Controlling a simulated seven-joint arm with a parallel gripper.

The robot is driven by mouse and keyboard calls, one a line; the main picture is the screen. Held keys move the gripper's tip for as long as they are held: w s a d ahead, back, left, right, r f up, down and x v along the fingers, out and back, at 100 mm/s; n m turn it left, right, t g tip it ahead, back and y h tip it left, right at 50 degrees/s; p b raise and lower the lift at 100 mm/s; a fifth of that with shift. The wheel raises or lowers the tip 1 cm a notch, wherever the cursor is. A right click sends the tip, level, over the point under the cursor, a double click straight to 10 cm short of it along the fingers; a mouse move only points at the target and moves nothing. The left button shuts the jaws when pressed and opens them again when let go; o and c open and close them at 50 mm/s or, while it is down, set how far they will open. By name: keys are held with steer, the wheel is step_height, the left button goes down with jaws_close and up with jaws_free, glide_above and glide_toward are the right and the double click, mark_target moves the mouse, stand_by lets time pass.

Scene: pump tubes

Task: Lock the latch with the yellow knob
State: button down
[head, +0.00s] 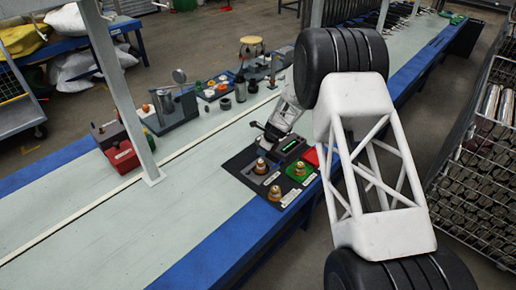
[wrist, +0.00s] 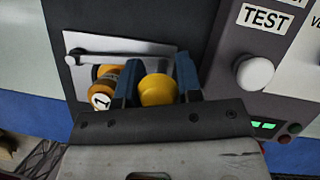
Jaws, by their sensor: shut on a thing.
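The yellow knob (wrist: 158,90) is in the middle of the wrist view, between the two blue fingers of my gripper (wrist: 157,80). The fingers are shut on it. An orange-brown part with a numbered white label (wrist: 103,92) is just left of the left finger. The lower side of the knob is hidden by my gripper. In the head view my gripper (head: 268,130) is low over the dark fixture board (head: 240,165), and the knob cannot be made out there.
Right of my gripper is a grey panel with a white round knob (wrist: 254,73), a TEST label (wrist: 266,18) and a green display (wrist: 263,125). Brass-coloured parts (head: 274,194) stand on the fixture board's near side. The bench top (head: 130,225) to the left is clear.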

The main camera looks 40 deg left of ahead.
steer(key=shift+w+d+m+t, duration=0.1)
steer(key=shift+d+m+t, duration=0.2)
steer(key=shift+d+m, duration=0.5)
steer(key=c, duration=0.9)
jaws_free()
steer(key=shift+r, duration=0.1)
steer(key=shift+v, duration=3.8)
steer(key=shift+d, duration=0.15)
